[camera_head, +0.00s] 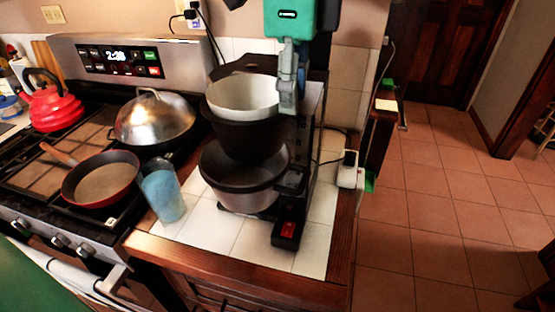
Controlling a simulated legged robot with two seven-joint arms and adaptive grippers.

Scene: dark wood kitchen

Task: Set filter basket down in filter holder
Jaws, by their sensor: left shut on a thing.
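The white filter basket (242,95) is a round, pale cup at the top of the coffee maker. It sits in or just above the opening of the black filter holder (250,140); I cannot tell whether it touches the bottom. My left gripper (288,100) comes down from the top and is shut on the right rim of the basket. The inside of the holder is hidden by the basket. My right gripper is not in view.
A carafe (243,190) stands under the holder, and a lit red switch (288,229) is at the front base. A blue glass (164,195) stands to the left. The stove holds a red pan (101,180), a domed lid (154,120) and a red kettle (52,106).

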